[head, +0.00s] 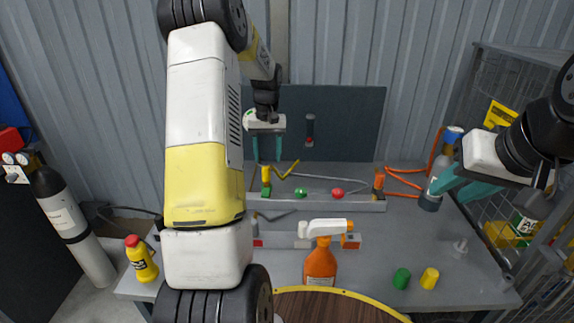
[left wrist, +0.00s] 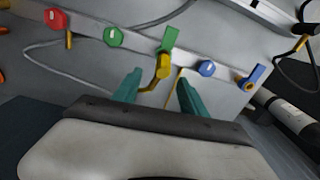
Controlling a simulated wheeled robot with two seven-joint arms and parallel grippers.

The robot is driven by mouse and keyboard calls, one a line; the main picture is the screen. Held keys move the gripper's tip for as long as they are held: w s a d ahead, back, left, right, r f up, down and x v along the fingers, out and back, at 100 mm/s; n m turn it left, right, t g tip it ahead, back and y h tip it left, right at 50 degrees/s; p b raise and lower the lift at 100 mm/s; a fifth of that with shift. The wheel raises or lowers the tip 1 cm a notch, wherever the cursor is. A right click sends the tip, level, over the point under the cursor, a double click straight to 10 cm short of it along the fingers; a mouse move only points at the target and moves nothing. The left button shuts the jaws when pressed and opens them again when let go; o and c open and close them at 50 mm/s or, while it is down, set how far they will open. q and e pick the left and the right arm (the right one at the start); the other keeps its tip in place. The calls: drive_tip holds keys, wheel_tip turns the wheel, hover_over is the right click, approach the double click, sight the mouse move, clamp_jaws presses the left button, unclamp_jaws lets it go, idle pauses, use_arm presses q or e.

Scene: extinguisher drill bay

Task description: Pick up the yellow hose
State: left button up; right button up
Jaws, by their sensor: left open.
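The yellow hose (head: 289,170) is a thin bent piece on the grey bench, beside a yellow fitting (head: 266,174) at the left of the rail. In the left wrist view the yellow fitting (left wrist: 162,67) under a green lever (left wrist: 170,38) shows between my fingertips, with a short yellow bend below it. My left gripper (head: 267,158) is open, pointing down just above the fitting; its two teal fingers (left wrist: 158,85) are apart with nothing clearly held. My right gripper (head: 458,190) is open and empty at the right, near a blue-capped bottle.
An orange spray bottle (head: 320,265) stands in front. Orange hose (head: 404,180) lies right. My left arm hides the bench's left part.

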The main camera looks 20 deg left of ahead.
sight(266, 167)
use_arm(q)
drive_tip(key=f, duration=0.6)
drive_tip(key=shift+s+a, duration=0.2)
drive_tip(key=shift+a, duration=0.05)
clamp_jaws()
